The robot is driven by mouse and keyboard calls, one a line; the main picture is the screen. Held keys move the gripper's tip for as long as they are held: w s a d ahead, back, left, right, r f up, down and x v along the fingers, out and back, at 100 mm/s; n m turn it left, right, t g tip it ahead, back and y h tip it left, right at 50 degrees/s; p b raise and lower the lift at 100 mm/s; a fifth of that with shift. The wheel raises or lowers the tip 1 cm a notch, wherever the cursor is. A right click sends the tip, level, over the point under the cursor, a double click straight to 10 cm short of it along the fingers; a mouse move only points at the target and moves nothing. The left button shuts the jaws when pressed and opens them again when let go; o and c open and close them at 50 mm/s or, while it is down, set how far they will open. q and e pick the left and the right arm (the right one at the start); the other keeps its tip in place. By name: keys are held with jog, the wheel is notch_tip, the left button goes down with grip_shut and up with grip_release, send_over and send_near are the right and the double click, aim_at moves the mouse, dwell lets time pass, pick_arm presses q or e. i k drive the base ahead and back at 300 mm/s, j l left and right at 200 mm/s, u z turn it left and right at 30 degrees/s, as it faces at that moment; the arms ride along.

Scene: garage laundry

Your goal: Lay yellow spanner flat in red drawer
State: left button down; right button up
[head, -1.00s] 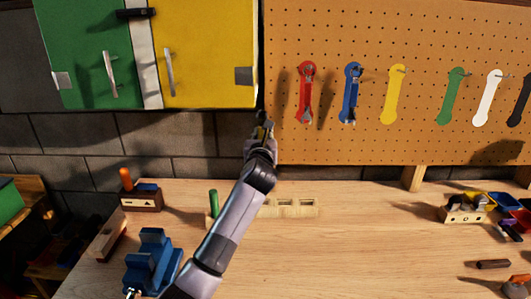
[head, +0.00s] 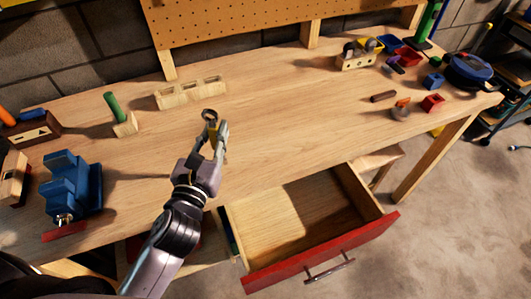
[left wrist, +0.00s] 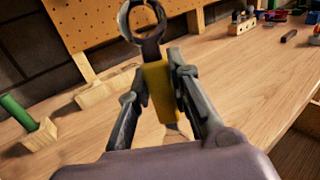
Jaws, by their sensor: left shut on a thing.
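My left gripper (head: 217,138) is shut on the yellow spanner (left wrist: 160,92). The spanner's dark ring end sticks up past the fingertips, and its yellow handle sits between the fingers in the left wrist view. In the head view the fingers hide much of the spanner (head: 211,117). The gripper is over the workbench, behind and left of the red drawer. The red drawer (head: 322,256) is pulled open under the bench's front edge, with a metal handle on its red front. Its visible wooden inside looks empty. My right gripper is not in view.
The workbench top (head: 270,130) is clear around the gripper. A wooden block with square holes (head: 190,93) and a green-handled tool (head: 112,106) stand behind and left. A blue vise (head: 72,185) is at left. Small bins and tools sit at the right end.

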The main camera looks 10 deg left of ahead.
aim_at(292, 247)
jog(key=j+z, duration=0.1)
jog(key=z, duration=0.3)
jog(key=k+z, duration=0.1)
jog(key=z, duration=0.3)
jog(key=j+z, duration=0.1)
jog(key=z, duration=0.3)
jog(key=k+j, duration=0.1)
jog(key=k, duration=0.2)
jog(key=k+j, duration=0.15)
jog(key=k, duration=0.15)
